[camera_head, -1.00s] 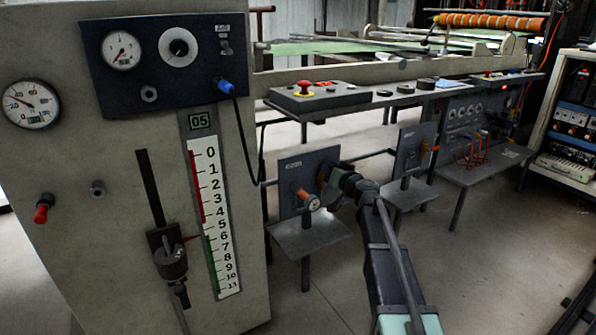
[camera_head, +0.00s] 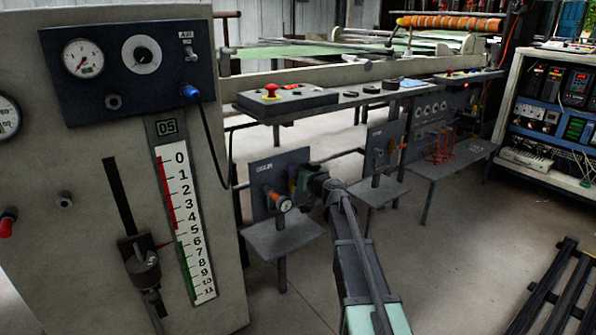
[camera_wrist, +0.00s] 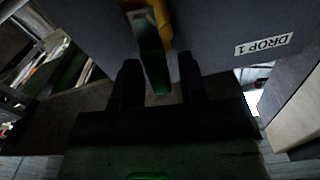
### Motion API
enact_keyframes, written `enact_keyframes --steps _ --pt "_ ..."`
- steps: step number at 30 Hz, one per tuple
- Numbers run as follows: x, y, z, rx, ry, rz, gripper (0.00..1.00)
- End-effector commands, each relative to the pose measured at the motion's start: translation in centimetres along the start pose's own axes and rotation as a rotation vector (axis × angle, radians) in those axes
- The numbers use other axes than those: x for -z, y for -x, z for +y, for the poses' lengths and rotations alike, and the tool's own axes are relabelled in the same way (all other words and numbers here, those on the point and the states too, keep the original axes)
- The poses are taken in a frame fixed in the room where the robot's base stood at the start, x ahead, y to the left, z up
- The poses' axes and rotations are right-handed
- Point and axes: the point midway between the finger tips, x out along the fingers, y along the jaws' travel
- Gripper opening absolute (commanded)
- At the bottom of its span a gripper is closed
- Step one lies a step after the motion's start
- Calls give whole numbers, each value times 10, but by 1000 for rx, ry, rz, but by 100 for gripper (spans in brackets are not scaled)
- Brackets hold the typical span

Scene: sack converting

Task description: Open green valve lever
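The valve lever (camera_wrist: 155,70) is green and hangs from a yellow and metal valve body (camera_wrist: 150,12) on a grey panel in the wrist view. My gripper (camera_wrist: 159,62) has two black fingers, apart, one on each side of the lever. Dark gaps show between the lever and both fingers, so it does not look clamped. In the head view my gripper is at the grey valve panel (camera_head: 262,205), and my wrist hides the lever there.
A label reading "DROP 1" (camera_wrist: 264,45) is on the panel. A round gauge with an orange fitting (camera_head: 284,204) sits left of my wrist, above a small grey shelf (camera_head: 283,238). A second valve panel (camera_head: 383,145) stands to the right. A dark slatted pallet (camera_head: 555,290) lies on the floor.

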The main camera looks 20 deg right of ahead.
Motion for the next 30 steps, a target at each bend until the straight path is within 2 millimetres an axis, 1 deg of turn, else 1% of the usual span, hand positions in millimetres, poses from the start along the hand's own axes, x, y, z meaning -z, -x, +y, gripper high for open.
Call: enact_keyframes --steps 8,11,14,18,22,25,27,30 --pt "0 0 0 0 -1 0 45" --pt "0 6 0 -1 -1 0 45" --pt "0 24 -1 -2 -1 1 45" --pt "0 61 -2 -2 -1 1 45" --pt "0 90 -2 -2 -1 1 45" --pt "0 104 -1 -2 0 0 45" --pt "0 108 0 -1 0 0 45" --pt "0 108 0 0 0 0 45"
